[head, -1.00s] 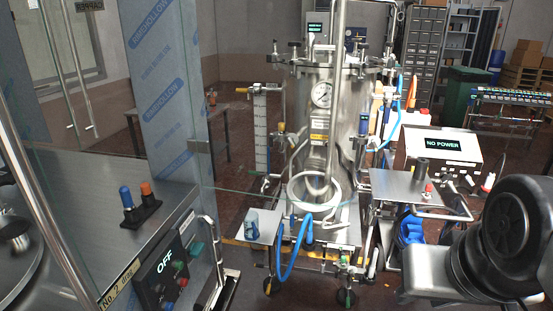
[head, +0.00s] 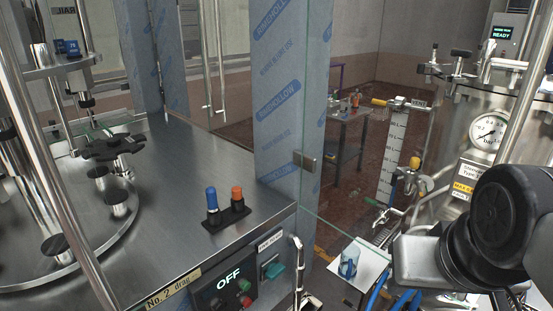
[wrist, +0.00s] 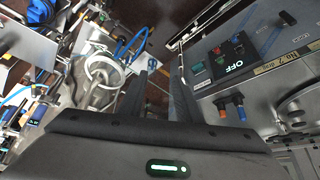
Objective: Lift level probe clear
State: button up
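No part can be surely told as the level probe. In the head view, a tall white graduated scale (head: 393,155) stands beside the steel tank (head: 484,137), with a fitting with a yellow handle (head: 379,102) at its top. A blue plug (head: 212,198) and an orange plug (head: 237,197) stand upright in a black holder on the steel machine top. My gripper (wrist: 164,70) shows in the wrist view, its two dark fingers apart with nothing seen between them. Its fingers do not show in the head view.
A control panel reading OFF (head: 229,279) is on the machine's front. Glass panels with blue-lettered film (head: 280,100) stand between the machine and the tank. A small side shelf (head: 370,262) holds a clear beaker. Steel posts and the machine's turntable (head: 60,240) fill the left.

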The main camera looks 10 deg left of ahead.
aim_at(213, 207)
jog(key=i+u, duration=0.25)
jog(key=u, duration=0.2)
jog(key=i+l+u, duration=0.2)
jog(key=u, duration=0.25)
jog(key=i+l+u, duration=0.25)
jog(key=u, duration=0.25)
jog(key=i+l+u, duration=0.3)
jog(key=u, duration=0.15)
jog(key=l, duration=0.1)
